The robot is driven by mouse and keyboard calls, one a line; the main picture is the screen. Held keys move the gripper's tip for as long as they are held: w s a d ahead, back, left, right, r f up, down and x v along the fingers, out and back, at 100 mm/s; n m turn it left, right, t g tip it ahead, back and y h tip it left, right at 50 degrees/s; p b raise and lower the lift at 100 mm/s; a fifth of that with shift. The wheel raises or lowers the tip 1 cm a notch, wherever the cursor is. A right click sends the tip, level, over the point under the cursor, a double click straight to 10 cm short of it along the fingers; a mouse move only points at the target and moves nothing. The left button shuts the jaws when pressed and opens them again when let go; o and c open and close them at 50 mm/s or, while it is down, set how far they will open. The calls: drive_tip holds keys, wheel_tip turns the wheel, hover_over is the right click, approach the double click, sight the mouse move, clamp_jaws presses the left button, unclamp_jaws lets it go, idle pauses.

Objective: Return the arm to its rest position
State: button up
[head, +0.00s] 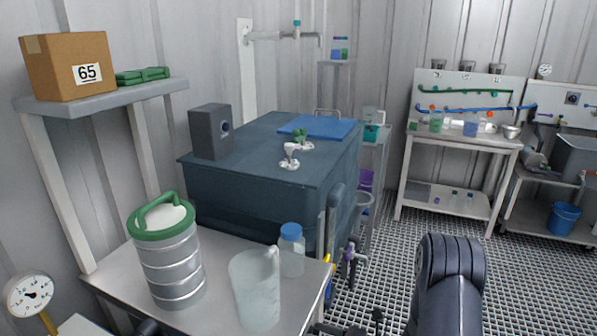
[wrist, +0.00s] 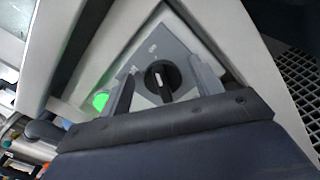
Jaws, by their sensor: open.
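My gripper (wrist: 162,70) shows in the wrist view with its two grey fingers spread apart. A black rotary knob (wrist: 160,82) with a white mark on it shows between the fingers, on a grey panel (wrist: 172,45). The fingers stand on either side of the knob with gaps. I cannot tell how far their tips are from the panel. A green light (wrist: 100,101) glows beside the left finger. In the head view a dark link of my arm rises at the bottom right; the gripper and the knob are not seen there.
A steel table (head: 220,318) holds a green-lidded metal vessel (head: 172,265), a clear jug (head: 257,290) and a blue-capped bottle (head: 291,250). A dark blue tank (head: 235,205) stands behind. A pale frame (wrist: 225,30) surrounds the panel closely. The grating floor (head: 400,250) at right is mostly clear.

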drive_tip(key=shift+d, duration=0.15)
drive_tip(key=v, duration=1.1)
drive_tip(key=x, duration=1.1)
drive_tip(key=shift+s+d+n+b, duration=0.6)
drive_tip(key=shift+n+b, duration=0.7)
drive_tip(key=shift+n, duration=0.75)
drive_tip(key=shift+s+d+n+b, duration=0.45)
drive_tip(key=shift+d+n+b, duration=0.3)
drive_tip(key=shift+n+b, duration=0.95)
drive_tip(key=shift+s+d+n+b, duration=0.5)
drive_tip(key=shift+d+n+b, duration=0.35)
drive_tip(key=shift+n, duration=1.5)
drive_tip(key=shift+s+a, duration=0.1)
drive_tip(key=shift+a, duration=0.1)
